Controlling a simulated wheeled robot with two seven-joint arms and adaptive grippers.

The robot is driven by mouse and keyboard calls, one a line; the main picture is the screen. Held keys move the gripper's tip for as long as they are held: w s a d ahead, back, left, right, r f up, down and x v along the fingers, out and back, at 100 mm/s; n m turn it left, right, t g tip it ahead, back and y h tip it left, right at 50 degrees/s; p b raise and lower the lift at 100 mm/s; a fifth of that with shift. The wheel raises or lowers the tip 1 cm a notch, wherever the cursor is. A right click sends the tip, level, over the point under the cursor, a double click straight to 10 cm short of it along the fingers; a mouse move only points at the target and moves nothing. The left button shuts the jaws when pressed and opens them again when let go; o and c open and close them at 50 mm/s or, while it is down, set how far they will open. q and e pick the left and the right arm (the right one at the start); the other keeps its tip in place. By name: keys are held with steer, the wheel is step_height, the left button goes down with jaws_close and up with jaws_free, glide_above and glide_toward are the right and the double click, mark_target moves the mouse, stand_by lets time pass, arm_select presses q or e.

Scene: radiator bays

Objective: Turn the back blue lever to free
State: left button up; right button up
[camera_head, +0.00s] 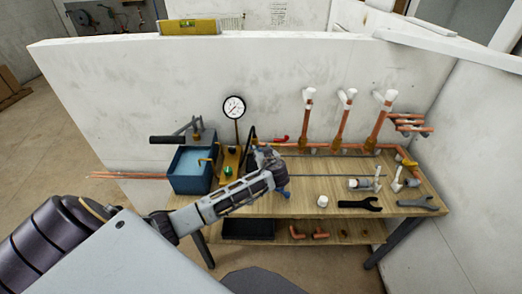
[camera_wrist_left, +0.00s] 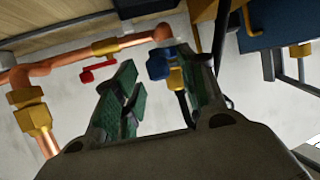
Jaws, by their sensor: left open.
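My left gripper (camera_head: 272,163) reaches over the bench, left of its middle; its hand hides part of the pipework. In the left wrist view its green-padded fingers stand apart, and the gap between their tips (camera_wrist_left: 158,67) is open. A blue lever (camera_wrist_left: 157,66) shows at that gap, closer to the right finger, beside a brass fitting (camera_wrist_left: 176,80). I cannot tell whether the fingers touch it. My right gripper is not in view.
A red lever (camera_wrist_left: 97,72) sits beside the copper pipe (camera_wrist_left: 85,55); it also shows in the head view (camera_head: 281,139). A blue bin (camera_head: 190,171) and a round gauge (camera_head: 234,107) stand at left. Spanners (camera_head: 361,203) lie at the bench's right front. A white wall stands behind.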

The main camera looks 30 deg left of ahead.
arm_select(q)
steer(key=shift+x, duration=0.85)
jaws_close()
